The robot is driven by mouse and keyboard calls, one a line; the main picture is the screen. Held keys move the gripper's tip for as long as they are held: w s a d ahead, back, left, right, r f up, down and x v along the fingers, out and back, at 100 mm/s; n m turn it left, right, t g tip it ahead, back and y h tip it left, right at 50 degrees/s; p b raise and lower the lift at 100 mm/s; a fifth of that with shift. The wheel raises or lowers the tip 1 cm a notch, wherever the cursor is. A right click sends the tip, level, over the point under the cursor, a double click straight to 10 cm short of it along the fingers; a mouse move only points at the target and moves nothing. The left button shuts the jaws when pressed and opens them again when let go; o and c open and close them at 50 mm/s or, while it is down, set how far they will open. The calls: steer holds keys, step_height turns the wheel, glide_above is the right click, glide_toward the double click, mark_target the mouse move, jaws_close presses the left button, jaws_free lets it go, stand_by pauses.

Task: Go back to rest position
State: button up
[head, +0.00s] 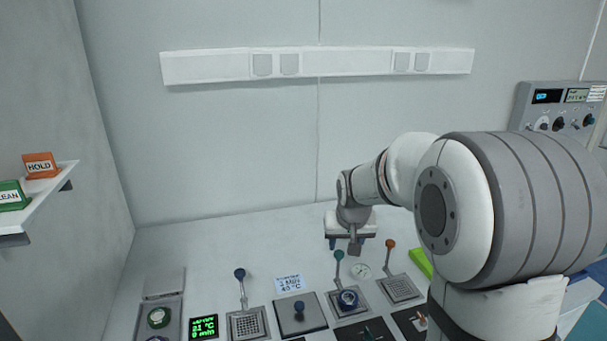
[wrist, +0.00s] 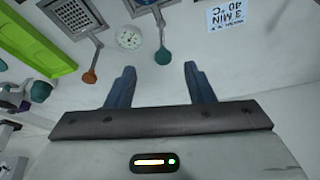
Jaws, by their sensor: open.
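My gripper (head: 354,246) hangs above the back part of the white table (head: 220,250), at the end of my arm, which reaches in from the right. In the wrist view its two blue-grey fingers (wrist: 154,86) stand wide apart with nothing between them. Past the fingertips lie a green-knobbed lever (wrist: 162,55), an orange-knobbed lever (wrist: 90,76) and a small round dial (wrist: 130,38). The gripper is apart from them.
A row of devices with levers, including a blue-knobbed one (head: 240,275), lines the table's front. A label card (head: 289,283) lies behind them. A shelf (head: 45,200) with HOLD and CLEAN signs is at left. An instrument box (head: 560,108) stands at right. The table's back left is clear.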

steer(key=s+r+g, duration=0.1)
steer(key=s+r, duration=0.2)
steer(key=s, duration=2.4)
steer(key=shift+n, duration=0.3)
